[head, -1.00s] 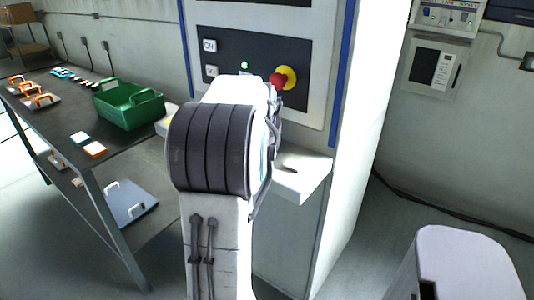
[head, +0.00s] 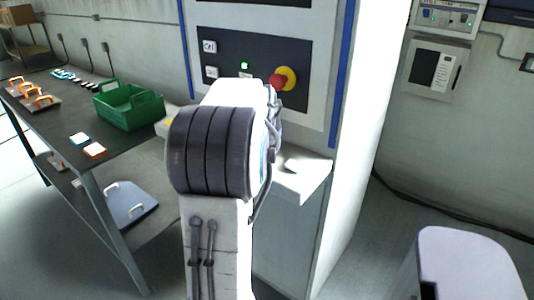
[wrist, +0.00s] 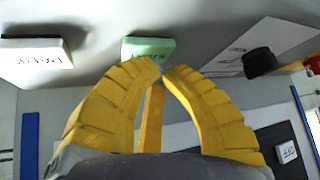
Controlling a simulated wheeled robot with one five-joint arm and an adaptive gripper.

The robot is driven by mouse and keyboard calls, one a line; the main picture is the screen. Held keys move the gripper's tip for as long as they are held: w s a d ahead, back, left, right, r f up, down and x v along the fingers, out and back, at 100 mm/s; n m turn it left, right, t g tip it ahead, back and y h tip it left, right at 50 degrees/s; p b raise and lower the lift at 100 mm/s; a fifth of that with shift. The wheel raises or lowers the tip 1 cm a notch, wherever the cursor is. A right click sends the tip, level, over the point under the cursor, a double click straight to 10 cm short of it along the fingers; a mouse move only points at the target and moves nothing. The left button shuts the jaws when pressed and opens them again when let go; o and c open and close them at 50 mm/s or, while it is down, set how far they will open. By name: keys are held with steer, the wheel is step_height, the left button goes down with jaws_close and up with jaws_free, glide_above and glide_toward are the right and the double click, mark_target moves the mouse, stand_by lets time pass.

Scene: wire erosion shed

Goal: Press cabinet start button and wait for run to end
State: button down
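The cabinet (head: 318,120) stands ahead with a dark control panel (head: 225,56) on its front. In the wrist view a green button (wrist: 148,48) with dark upside-down lettering, too small to read surely, is just beyond my fingertips. A white lettered button (wrist: 36,56) is to its left. My gripper (wrist: 162,71) has yellow ribbed fingers with the tips together and nothing between them. The tips appear just short of the green button; I cannot tell whether they touch it. In the head view my arm hides the gripper.
A red emergency knob on a yellow ring (head: 280,80) and a small green light (head: 244,66) are on the panel. A white ledge (head: 300,178) juts out below. At left a dark table (head: 60,125) holds a green bin (head: 128,106) and several small parts.

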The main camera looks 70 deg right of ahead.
steer(key=shift+r+p, duration=0.5)
steer(key=shift+r, duration=0.25)
steer(key=shift+r+p, duration=2)
steer(key=shift+r, duration=0.5)
